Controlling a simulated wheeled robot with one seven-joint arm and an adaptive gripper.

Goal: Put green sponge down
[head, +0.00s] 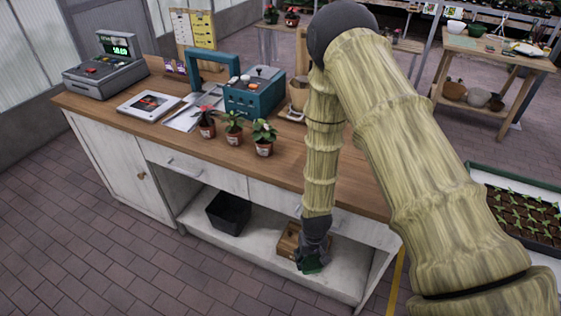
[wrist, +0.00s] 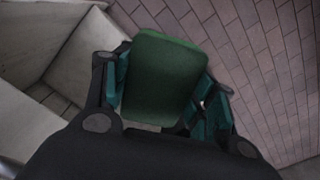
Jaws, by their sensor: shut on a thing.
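The green sponge (wrist: 158,82) is a flat, dark green block with rounded corners. It sits between the fingers of my gripper (wrist: 165,92) in the wrist view. In the head view the sponge (head: 312,267) shows small and dark at the end of my gripper (head: 308,260). My gripper is shut on it in front of the counter's open lower shelf (head: 262,240), near a wooden box (head: 289,240). I cannot tell whether the sponge touches the shelf or box. Part of the sponge is hidden behind my gripper in the head view.
A black bin (head: 228,213) stands on the shelf to the left. A seedling tray (head: 520,215) is at right. The brick floor (head: 110,255) in front is clear.

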